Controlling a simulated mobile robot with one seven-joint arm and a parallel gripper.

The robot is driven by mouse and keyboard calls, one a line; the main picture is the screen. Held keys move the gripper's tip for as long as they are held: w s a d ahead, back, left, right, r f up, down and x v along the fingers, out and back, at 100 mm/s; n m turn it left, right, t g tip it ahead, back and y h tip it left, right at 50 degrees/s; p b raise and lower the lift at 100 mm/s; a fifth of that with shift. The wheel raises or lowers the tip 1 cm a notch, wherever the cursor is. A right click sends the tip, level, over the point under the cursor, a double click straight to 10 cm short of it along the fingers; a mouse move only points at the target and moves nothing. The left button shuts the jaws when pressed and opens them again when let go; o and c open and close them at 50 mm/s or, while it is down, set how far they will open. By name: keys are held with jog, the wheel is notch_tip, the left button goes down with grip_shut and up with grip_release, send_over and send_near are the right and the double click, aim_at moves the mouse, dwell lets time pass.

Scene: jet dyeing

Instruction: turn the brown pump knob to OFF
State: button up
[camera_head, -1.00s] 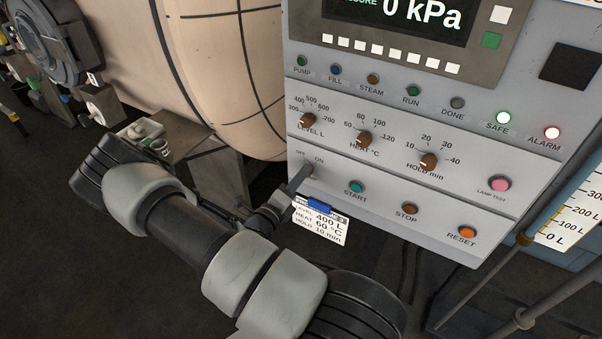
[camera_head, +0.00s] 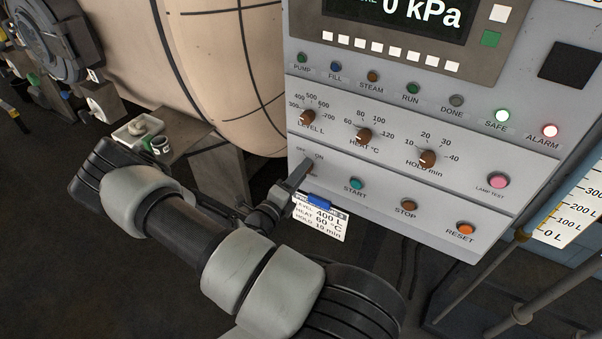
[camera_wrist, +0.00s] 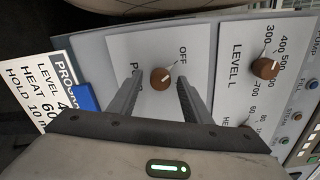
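The brown pump knob (camera_wrist: 161,78) is on the light panel in the wrist view. Its white mark points up and to the right, toward the OFF label (camera_wrist: 183,55). The PUMP label is partly covered by the left finger, and I cannot see ON in this view. My gripper (camera_wrist: 159,80) is open, one finger on each side of the knob, with a visible gap on both sides. In the head view my gripper (camera_head: 305,167) reaches the panel's lower left below OFF and ON, and hides the knob.
The level knob (camera_head: 308,117), heat knob (camera_head: 364,136) and hold knob (camera_head: 427,158) sit above. The start button (camera_head: 356,183) is to the right. A hanging recipe card (camera_head: 320,218) is just below my gripper.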

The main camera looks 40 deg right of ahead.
jog(key=b+v, duration=0.1)
jog(key=v, duration=1.6)
jog(key=shift+s+a, duration=0.1)
jog(key=shift+a, duration=0.05)
